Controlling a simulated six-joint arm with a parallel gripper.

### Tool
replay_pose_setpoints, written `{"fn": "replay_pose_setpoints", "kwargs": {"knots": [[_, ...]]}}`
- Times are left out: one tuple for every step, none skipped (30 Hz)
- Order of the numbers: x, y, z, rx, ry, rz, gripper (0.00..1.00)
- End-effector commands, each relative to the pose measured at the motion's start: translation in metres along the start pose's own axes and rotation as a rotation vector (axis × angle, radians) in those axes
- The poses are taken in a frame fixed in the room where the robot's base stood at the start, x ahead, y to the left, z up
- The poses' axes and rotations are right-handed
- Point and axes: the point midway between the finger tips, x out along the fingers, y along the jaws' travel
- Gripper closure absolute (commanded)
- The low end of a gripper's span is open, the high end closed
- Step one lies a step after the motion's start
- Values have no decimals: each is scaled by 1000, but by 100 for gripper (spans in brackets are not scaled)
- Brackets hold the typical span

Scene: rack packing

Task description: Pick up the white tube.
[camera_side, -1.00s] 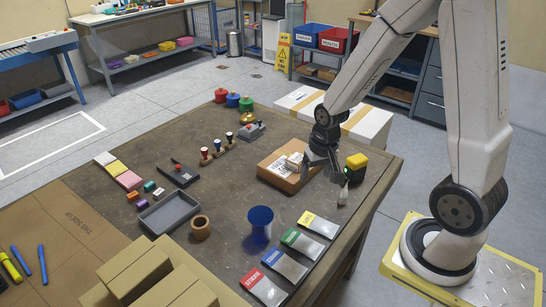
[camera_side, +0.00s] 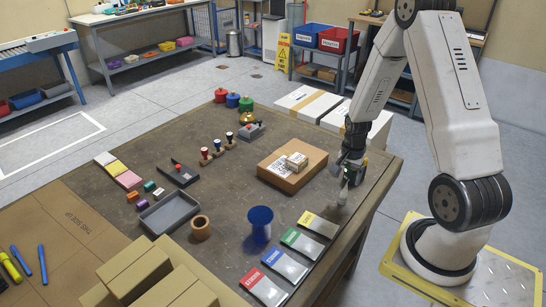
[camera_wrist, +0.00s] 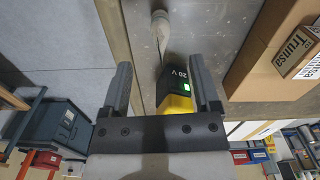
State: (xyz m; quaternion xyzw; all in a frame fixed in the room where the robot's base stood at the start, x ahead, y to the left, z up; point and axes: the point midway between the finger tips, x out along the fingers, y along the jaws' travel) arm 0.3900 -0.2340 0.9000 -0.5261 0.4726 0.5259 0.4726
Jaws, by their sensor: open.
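The white tube (camera_side: 343,197) is a small pale shape near the right edge of the workbench in the side view. In the wrist view its pale rounded end (camera_wrist: 160,22) shows at the top, beyond my fingertips and roughly in line with the gap between them. My gripper (camera_side: 347,177) points down close above the tube in the side view. In the wrist view my gripper (camera_wrist: 161,64) has its two fingers spread, with nothing held. A yellow and black 20 V battery (camera_wrist: 178,104) with a green light shows between the fingers; it is mostly hidden behind my gripper in the side view.
Flat labelled packs (camera_side: 319,224) and a blue cup (camera_side: 260,225) stand nearer the front. The bench's right edge (camera_side: 372,205) is close to the tube.

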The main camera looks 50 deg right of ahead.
Motion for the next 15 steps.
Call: {"fn": "replay_pose_setpoints", "kwargs": {"knots": [[3,0,0,-1,-1,1,21],[5,0,0,-1,-1,1,21],[8,0,0,-2,-1,1,21],[10,0,0,-2,-1,1,21],[12,0,0,-2,-2,1,21],[15,0,0,-2,-2,2,21],[17,0,1,-2,-2,2,21],[19,0,0,-2,-1,1,21],[20,0,0,-2,-1,1,21],[21,0,0,-3,0,0,21],[22,0,0,-3,0,0,21],[22,0,0,-3,0,0,21],[22,0,0,-3,0,0,21],[22,0,0,-3,0,0,21],[22,0,0,-3,0,0,21]]}}
